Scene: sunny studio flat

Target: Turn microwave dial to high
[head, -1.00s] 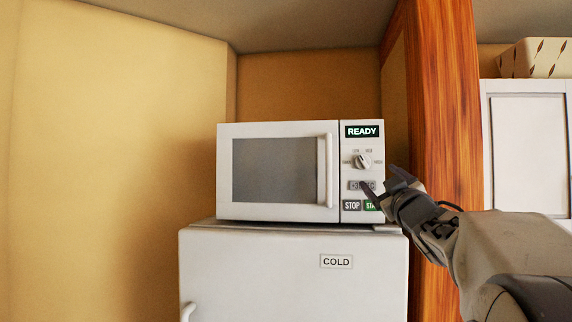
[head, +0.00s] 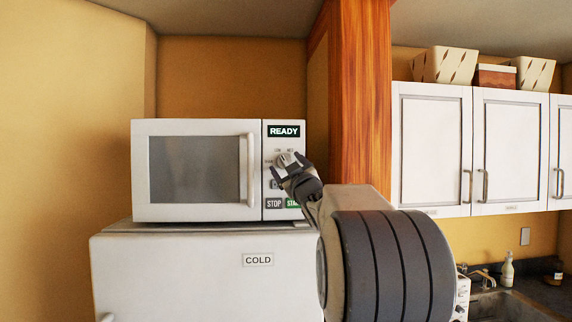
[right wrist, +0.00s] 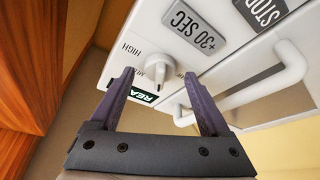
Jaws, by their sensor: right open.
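The white microwave (head: 196,128) stands on top of a white fridge, with its door shut and READY on its display (head: 284,131). Its dial (head: 283,159) is partly covered by my right gripper (head: 286,163) in the head view. In the right wrist view the light dial (right wrist: 154,66) shows between the two open fingertips of my right gripper (right wrist: 157,76), with the HIGH label beside it. The fingers appear to straddle the dial without closing on it; I cannot tell whether they touch it. The dial's exact setting is unclear. My left gripper is out of view.
Below the dial are the +30 SEC button (right wrist: 193,25), STOP button (head: 274,203) and a green start button. The door handle (head: 250,170) sticks out left of the panel. A wooden post (head: 360,95) stands right of the microwave.

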